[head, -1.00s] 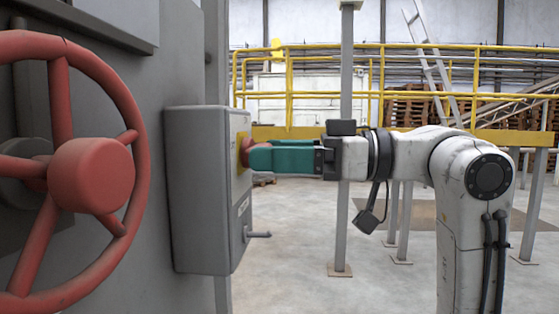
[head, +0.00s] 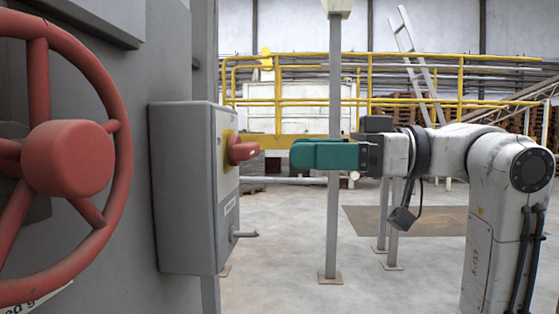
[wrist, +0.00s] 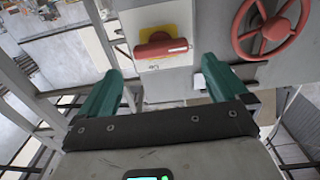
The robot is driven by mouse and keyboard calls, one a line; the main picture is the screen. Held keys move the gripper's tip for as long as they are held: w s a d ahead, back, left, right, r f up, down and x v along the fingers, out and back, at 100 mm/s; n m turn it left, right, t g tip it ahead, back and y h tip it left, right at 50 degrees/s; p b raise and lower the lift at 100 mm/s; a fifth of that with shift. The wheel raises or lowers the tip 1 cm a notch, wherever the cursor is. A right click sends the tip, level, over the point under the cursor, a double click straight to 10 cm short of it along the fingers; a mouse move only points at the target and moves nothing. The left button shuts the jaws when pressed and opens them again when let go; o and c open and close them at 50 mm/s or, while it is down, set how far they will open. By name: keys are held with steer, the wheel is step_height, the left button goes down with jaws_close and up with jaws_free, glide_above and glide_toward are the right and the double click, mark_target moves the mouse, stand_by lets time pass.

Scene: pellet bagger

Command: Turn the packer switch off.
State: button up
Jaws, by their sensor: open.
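The packer switch is a red knob (head: 242,150) on a yellow plate (head: 229,151), on the side of a grey box (head: 186,190). In the wrist view the red knob (wrist: 161,46) lies crosswise on the yellow plate, ahead of my gripper and between its fingers. My gripper (head: 296,154) has teal fingers and is at about the knob's height, to its right, with a clear gap. In the wrist view my gripper (wrist: 158,82) is open with nothing between its fingers. The small marks by the knob are too small to read.
A large red handwheel (head: 68,158) stands at left, and also shows in the wrist view (wrist: 270,28). A small grey lever (head: 245,235) juts from the box's lower side. Yellow railings (head: 300,100) and a grey post (head: 333,220) stand behind.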

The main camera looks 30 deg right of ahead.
steer(key=shift+b+v, duration=0.4)
steer(key=shift+v, duration=1.95)
steer(key=w+f+m+t+h, duration=0.1)
steer(key=w+f+m+h, duration=0.25)
steer(key=f, duration=1.05)
steer(key=w+f+m+t+h, duration=0.15)
steer(key=w+f+m, duration=0.35)
steer(key=f, duration=0.9)
step_height(320, 180, down, 11)
steer(key=s+a+m+g+h, duration=0.2)
steer(key=g, duration=0.1)
steer(key=s+a+f+m+g+h, duration=0.1)
steer(key=s+f+g+h, duration=0.1)
steer(key=s+f, duration=0.55)
steer(key=s+a+f+g+h, duration=0.2)
steer(key=s+f, duration=0.3)
steer(key=f, duration=0.6)
steer(key=s+d+f+g+h, duration=0.1)
steer(key=s+f, duration=0.3)
steer(key=s, duration=0.4)
steer(key=s+d+f+g+h, duration=0.1)
steer(key=s+f+g, duration=0.3)
steer(key=s, duration=0.4)
steer(key=shift+d+f+h, duration=0.25)
steer(key=shift+h, duration=0.65)
